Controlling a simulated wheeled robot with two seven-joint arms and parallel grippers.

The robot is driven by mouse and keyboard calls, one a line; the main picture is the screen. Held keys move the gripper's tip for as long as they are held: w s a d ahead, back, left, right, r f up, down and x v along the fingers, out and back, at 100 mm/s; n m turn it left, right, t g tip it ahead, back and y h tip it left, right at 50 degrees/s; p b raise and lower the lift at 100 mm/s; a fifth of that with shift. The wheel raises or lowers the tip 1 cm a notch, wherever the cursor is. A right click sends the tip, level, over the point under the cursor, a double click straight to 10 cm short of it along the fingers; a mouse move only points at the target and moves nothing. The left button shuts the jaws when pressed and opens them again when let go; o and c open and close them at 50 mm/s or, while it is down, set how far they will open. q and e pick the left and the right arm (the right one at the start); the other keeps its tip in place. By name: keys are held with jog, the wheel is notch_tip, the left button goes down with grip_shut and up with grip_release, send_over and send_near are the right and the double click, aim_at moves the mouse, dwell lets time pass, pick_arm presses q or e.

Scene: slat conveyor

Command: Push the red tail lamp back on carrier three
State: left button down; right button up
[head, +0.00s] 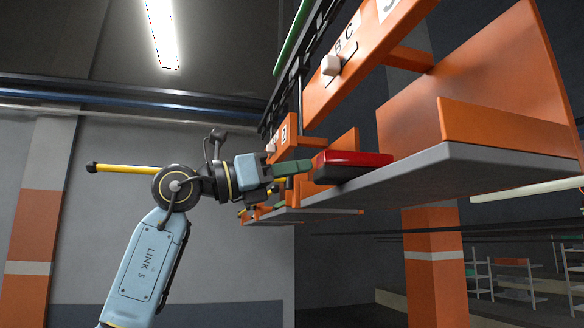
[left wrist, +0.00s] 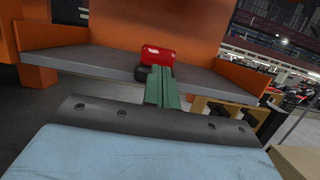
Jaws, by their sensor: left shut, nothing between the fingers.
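The red tail lamp (head: 352,158), with a dark lower part, lies on the grey shelf (head: 440,170) of the near orange carrier. A plate at the top edge of the head view carries a cut-off figure that looks like a 3. My left gripper (head: 308,166) has its green fingers shut and empty, with the tips at the lamp's near end; whether they touch is unclear. In the left wrist view the lamp (left wrist: 157,56) stands just beyond the fingertips (left wrist: 157,76), its dark part at the shelf's front edge. My right gripper is not in view.
The carrier's orange back panel (head: 480,85) rises behind the shelf, with a low orange lip (head: 505,128) along one side. Another carrier's shelf (head: 310,214) lies farther back. The shelf beyond the lamp looks bare.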

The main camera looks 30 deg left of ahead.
aim_at(318, 166)
pick_arm(q)
jog(key=shift+w+d, duration=0.1)
jog(key=shift+w, duration=0.05)
jog(key=shift+w+d+p, duration=0.3)
jog(key=shift+w+d, duration=0.05)
jog(key=shift+w, duration=0.05)
jog(key=shift+p+x, duration=0.65)
jog(key=shift+x, duration=0.5)
jog(key=shift+w+d+r+p, duration=0.2)
jog(key=shift+d+p, duration=0.2)
jog(key=shift+d, duration=0.15)
jog(key=shift+w+d+r+p, duration=0.1)
jog(key=shift+w+d+p, duration=0.05)
jog(key=shift+d+p, duration=0.35)
jog(key=shift+w+d+r+p, duration=0.1)
jog(key=shift+w+d+p, duration=0.15)
jog(key=shift+d, duration=0.35)
jog(key=shift+w+d, duration=0.15)
jog(key=shift+d, duration=0.1)
jog(key=shift+w+p, duration=0.35)
jog(key=shift+p, duration=0.15)
jog(key=shift+w+d, duration=0.1)
jog(key=shift+d, duration=0.05)
